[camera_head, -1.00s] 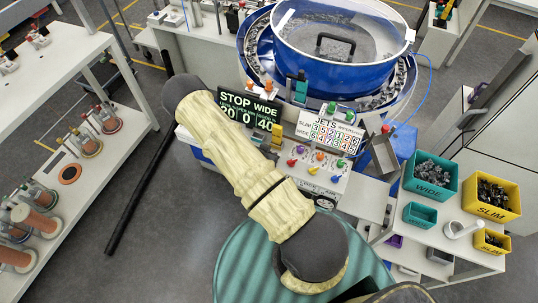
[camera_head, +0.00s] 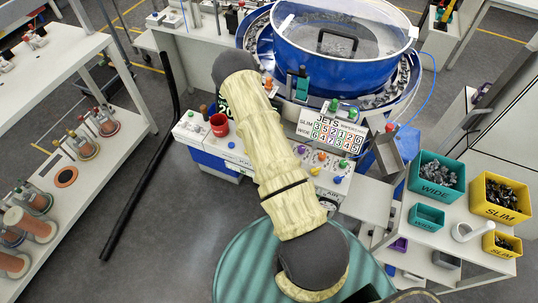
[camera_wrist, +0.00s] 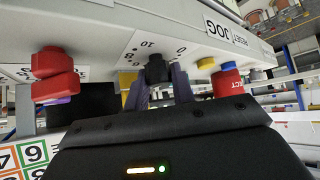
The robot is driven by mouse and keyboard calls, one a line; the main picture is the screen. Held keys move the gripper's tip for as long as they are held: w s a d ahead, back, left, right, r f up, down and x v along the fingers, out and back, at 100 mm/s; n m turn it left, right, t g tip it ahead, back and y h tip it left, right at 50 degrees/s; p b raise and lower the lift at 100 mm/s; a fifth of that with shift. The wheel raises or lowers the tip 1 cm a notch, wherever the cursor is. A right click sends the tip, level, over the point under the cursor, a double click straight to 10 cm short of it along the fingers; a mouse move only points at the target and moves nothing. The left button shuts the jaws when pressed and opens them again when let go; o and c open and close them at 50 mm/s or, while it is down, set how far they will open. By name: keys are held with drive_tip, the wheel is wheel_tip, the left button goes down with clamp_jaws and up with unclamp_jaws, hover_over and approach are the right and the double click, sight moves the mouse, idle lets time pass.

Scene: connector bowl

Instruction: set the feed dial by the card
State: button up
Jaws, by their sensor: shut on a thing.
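In the wrist view a black knob (camera_wrist: 156,68) stands on a pale panel beside a printed scale with 0 and 10; I take it for the feed dial. My gripper (camera_wrist: 161,84) is shut on this knob, one purple-grey finger on each side. The knob's pointer and exact setting cannot be made out. In the head view the card (camera_head: 338,133), headed JETS with SLIM and WIDE rows of coloured numbers, stands on the control panel. My arm hides my gripper and the dial there. A corner of the card shows in the wrist view (camera_wrist: 22,160).
Coloured knobs (camera_head: 320,157) line the panel's right part. The blue bowl feeder (camera_head: 345,62) is behind. Teal (camera_head: 437,192) and yellow (camera_head: 503,210) bins are at right. In the wrist view red knobs (camera_wrist: 54,75) are at left.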

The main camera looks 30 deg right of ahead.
drive_tip(key=shift+w+r+n+y, duration=0.1)
drive_tip(key=shift+w+n+y, duration=0.05)
drive_tip(key=shift+n+y, duration=0.15)
drive_tip(key=o, duration=1)
drive_tip(key=v, duration=0.6)
drive_tip(key=shift+s+r+b, duration=0.15)
drive_tip(key=shift+s+b, duration=0.05)
drive_tip(key=shift+b, duration=0.15)
drive_tip(key=p+v, duration=1.1)
drive_tip(key=p, duration=0.4)
drive_tip(key=shift+a+p, duration=0.15)
drive_tip(key=shift+p, duration=0.15)
